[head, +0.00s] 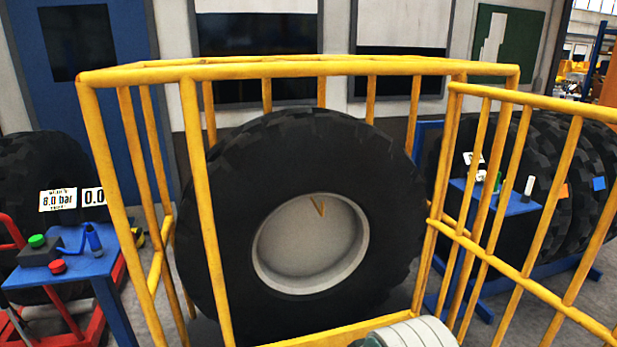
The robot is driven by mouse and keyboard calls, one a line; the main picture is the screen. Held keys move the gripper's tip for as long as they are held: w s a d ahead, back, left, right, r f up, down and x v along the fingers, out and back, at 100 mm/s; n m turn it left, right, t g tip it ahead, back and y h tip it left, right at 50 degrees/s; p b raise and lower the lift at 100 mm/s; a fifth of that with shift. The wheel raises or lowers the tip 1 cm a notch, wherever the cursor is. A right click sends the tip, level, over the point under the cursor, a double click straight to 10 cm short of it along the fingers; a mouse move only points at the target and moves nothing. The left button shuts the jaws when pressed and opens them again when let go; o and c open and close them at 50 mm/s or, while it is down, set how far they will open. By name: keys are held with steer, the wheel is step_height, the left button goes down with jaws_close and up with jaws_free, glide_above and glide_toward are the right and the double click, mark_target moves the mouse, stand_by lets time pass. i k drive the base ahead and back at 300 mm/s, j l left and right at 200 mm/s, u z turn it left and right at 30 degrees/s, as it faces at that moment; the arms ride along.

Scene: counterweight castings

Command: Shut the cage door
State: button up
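The yellow tubular cage (300,69) stands in front of me around a large black tyre with a pale grey rim (307,245). The cage door (530,99), a yellow barred panel with a middle rail, is at the right. It stands open, swung out from the cage's right front post toward me and to the right, and its near end runs out of the picture. The cage's front is open between its posts, with the tyre upright inside. My gripper is not in view, so its state and its distance from the door do not show.
A blue table (505,199) and more large tyres (575,170) stand behind the door.

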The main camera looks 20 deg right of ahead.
mark_target(580, 111)
steer(key=k+l+u, duration=0.15)
steer(key=k+l, duration=0.2)
steer(key=l, duration=0.3)
steer(key=k+l+u, duration=0.2)
steer(key=k+l, duration=0.25)
steer(key=l, duration=0.15)
steer(key=k+l+u, duration=0.15)
steer(key=k+l, duration=0.25)
steer(key=l, duration=0.15)
steer(key=k+l+u, duration=0.1)
steer(key=l, duration=0.3)
steer(key=k+l, duration=0.15)
steer(key=l, duration=0.25)
steer(key=k+l+u, duration=0.15)
steer(key=l, duration=0.25)
steer(key=k+l+u, duration=0.1)
steer(key=l, duration=0.25)
steer(key=k+l, duration=0.15)
steer(key=l, duration=0.25)
steer(key=l+u, duration=0.15)
steer(key=l, duration=0.95)
